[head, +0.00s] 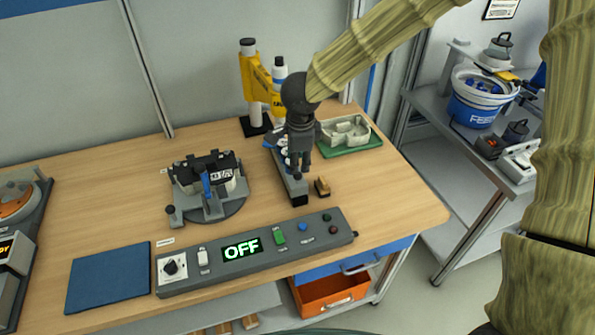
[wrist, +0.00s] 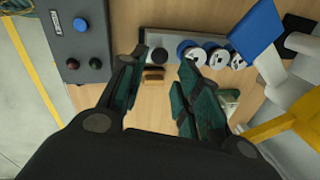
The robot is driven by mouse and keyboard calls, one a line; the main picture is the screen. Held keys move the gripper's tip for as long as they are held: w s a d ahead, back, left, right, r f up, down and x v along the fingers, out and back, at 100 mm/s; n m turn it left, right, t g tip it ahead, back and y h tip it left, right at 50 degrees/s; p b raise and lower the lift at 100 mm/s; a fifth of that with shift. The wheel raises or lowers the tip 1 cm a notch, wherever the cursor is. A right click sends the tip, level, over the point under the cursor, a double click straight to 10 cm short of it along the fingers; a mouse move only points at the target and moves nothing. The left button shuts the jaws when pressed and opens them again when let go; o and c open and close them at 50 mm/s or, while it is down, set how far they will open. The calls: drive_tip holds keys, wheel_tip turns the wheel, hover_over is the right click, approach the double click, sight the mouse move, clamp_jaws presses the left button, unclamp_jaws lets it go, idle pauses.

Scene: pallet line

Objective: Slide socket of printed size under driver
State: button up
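A grey rail (head: 294,186) lies on the bench under my gripper (head: 299,168). In the wrist view the rail (wrist: 163,40) carries round sockets: a blue-rimmed one (wrist: 190,51), a white-topped one (wrist: 218,58) and another blue-rimmed one (wrist: 238,61). Their printed sizes are too small to read. The yellow driver (head: 262,90) stands upright behind the rail; a yellow part (wrist: 286,120) shows at the right of the wrist view. My gripper (wrist: 163,62) is open and points down over the rail's near end, with no socket between its fingers. In the head view it hides part of the rail.
A small tan block (head: 321,187) sits right of the rail. A control box reading OFF (head: 243,250) lies along the front edge. A round grey fixture (head: 208,190) stands to the left, and a green tray with a cast part (head: 352,139) to the right.

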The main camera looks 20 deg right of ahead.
drive_tip(key=shift+w+d+f+p, duration=0.1)
drive_tip(key=shift+w+f, duration=0.1)
drive_tip(key=shift+f, duration=0.9)
drive_tip(key=shift+w+a+f+p, duration=0.1)
drive_tip(key=shift+w+f+p, duration=0.1)
drive_tip(key=shift+f, duration=0.9)
drive_tip(key=shift+w+d+f+p, duration=0.1)
drive_tip(key=shift+w+f, duration=0.1)
drive_tip(key=shift+f, duration=0.9)
clamp_jaws()
